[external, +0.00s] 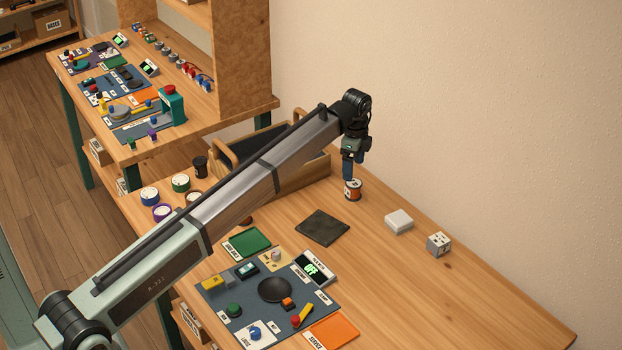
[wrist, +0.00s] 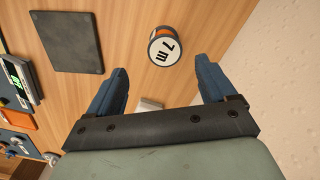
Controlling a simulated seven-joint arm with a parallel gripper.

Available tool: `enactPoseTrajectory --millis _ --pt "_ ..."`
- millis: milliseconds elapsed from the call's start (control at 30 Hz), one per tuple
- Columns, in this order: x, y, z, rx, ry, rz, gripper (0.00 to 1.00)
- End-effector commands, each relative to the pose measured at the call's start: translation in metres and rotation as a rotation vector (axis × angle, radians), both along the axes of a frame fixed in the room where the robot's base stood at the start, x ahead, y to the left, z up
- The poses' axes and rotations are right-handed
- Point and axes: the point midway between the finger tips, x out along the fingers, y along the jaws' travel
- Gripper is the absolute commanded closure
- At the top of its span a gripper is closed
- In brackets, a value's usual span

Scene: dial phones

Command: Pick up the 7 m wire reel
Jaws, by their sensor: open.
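The 7 m wire reel (wrist: 165,48) stands on the wooden table, with a white top marked "7 m" and an orange band on its side. It also shows in the external view (external: 353,190), directly below my gripper. My gripper (external: 348,176) points down over it; in the wrist view its two blue fingers (wrist: 162,72) are spread apart and empty. The reel appears just beyond the fingertips, roughly centred between them. In the external view the fingers seem just above or beside the reel's top; I cannot tell whether they touch it.
A dark square pad (external: 322,227), a white box (external: 398,221) and a grey-white cube (external: 438,244) lie nearby. A wooden crate (external: 300,173) stands behind to the left. Several other reels (external: 181,183) sit further left. A control panel (external: 245,300) is at the front.

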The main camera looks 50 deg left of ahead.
Motion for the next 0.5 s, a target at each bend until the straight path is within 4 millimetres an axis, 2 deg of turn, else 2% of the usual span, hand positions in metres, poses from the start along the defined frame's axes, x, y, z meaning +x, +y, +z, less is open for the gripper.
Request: enactPoseTrajectory --millis 33,133,500 --pt "-0.001 0.0 -0.01 0.0 0.002 0.0 0.16" --pt "0.0 0.0 -0.024 0.0 0.001 0.0 0.16" --pt "0.004 0.001 -0.047 0.0 0.001 -0.001 0.16"
